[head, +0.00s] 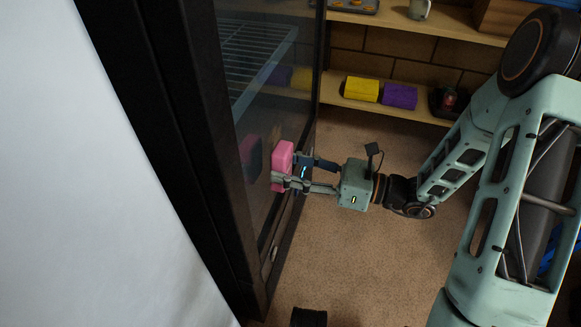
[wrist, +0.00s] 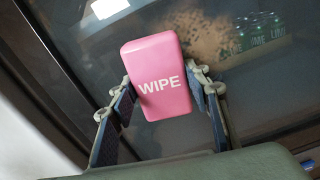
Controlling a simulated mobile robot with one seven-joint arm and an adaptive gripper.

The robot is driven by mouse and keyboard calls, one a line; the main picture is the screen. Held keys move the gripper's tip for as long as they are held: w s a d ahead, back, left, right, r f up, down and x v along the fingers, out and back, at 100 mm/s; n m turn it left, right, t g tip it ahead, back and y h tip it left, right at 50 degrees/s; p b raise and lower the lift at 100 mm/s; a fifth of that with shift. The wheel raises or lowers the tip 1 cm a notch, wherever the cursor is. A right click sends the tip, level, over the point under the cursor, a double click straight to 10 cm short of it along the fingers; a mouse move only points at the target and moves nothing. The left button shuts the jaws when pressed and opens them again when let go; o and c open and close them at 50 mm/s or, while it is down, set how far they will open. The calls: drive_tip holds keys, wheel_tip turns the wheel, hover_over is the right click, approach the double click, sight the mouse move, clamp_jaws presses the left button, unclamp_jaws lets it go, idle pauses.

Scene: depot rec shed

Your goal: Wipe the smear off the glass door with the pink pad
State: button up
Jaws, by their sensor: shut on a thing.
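The pink pad (head: 282,163) is held between the two fingers of my gripper (head: 291,172), close against the glass door (head: 262,120). In the wrist view the pad (wrist: 158,78) reads "WIPE", and my gripper (wrist: 165,92) is shut on its sides. I cannot tell whether the pad touches the glass. A brownish, speckled smear (wrist: 207,38) shows on the glass in the wrist view, just above and to the right of the pad. The smear is not clear in the head view.
The door's black frame (head: 190,120) stands left of the glass. A wire rack (head: 255,60) shows behind the glass. A wooden shelf (head: 395,108) at the back holds a yellow block (head: 361,89) and a purple block (head: 399,96). Carpet (head: 360,260) below my arm is mostly clear.

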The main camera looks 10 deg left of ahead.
sight(278, 138)
drive_tip(key=shift+a, duration=0.95)
drive_tip(key=shift+w, duration=0.1)
drive_tip(key=shift+w+d+r+p, duration=0.15)
drive_tip(key=shift+w+p, duration=0.2)
drive_tip(key=shift+w, duration=1.5)
drive_tip(key=shift+w+d+f+p, duration=0.15)
drive_tip(key=shift+w+p, duration=0.2)
drive_tip(key=shift+w, duration=1.55)
drive_tip(key=shift+w+d+r+p, duration=0.15)
drive_tip(key=shift+w+p, duration=0.2)
drive_tip(key=shift+w, duration=1.5)
drive_tip(key=shift+s+a+p, duration=0.2)
drive_tip(key=shift+s+p, duration=0.55)
drive_tip(key=shift+s, duration=0.85)
drive_tip(key=shift+s+p, duration=0.65)
drive_tip(key=shift+s, duration=1.6)
